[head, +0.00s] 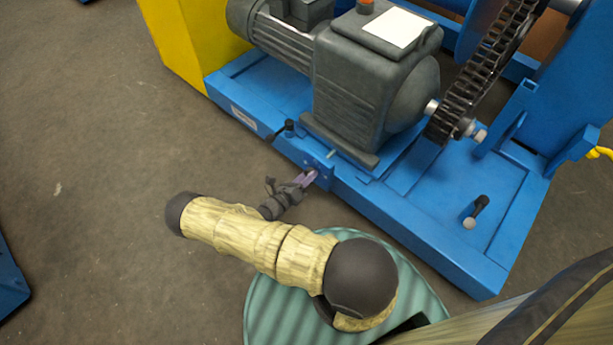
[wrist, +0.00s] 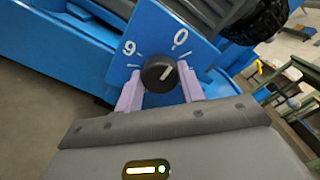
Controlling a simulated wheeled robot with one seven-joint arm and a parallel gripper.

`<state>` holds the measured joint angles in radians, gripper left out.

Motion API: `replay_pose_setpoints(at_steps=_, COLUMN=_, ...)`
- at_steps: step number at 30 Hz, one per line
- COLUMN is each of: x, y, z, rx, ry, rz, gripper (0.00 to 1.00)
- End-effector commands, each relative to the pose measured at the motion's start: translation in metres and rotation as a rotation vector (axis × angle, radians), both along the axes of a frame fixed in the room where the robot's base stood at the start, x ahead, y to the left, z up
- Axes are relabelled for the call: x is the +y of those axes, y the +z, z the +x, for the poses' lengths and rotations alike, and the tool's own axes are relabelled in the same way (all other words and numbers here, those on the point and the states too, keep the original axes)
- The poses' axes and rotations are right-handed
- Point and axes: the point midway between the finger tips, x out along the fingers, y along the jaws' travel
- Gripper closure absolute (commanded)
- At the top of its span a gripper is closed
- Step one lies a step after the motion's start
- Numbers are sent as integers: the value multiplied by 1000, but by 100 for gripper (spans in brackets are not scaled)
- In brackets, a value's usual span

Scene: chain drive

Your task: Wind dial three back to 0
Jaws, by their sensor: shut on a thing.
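The dial is a black round knob (wrist: 157,72) on a blue plate (wrist: 150,33), close up in the wrist view. A "0" stands at its upper right and another numeral, a 9 or 6, at its upper left. The white pointer line on the knob slants up and right, roughly toward the tick by the 0. My gripper (wrist: 160,86) is shut on the knob, one lilac finger on either side. In the head view my gripper (head: 305,179) meets the small blue plate (head: 323,170) on the frame's side; the knob is hidden there.
The blue machine frame (head: 400,213) carries a grey motor and gearbox (head: 345,85) and a chain (head: 490,70). A black-knobbed lever (head: 282,131) stands left of the plate, another lever (head: 476,212) to the right. The floor (head: 100,130) at left is clear.

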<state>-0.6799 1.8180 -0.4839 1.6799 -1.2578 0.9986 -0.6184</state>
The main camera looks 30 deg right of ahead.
Motion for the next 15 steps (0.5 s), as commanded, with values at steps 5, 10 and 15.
replay_pose_setpoints(at_steps=5, x=2, y=-1, z=1, rx=2, ry=3, rz=3, gripper=84)
replay_pose_setpoints(at_steps=10, x=2, y=-1, z=0, rx=1, ry=3, rz=3, gripper=40)
replay_pose_setpoints(at_steps=15, x=1, y=-1, z=0, rx=0, ry=1, rz=1, gripper=40)
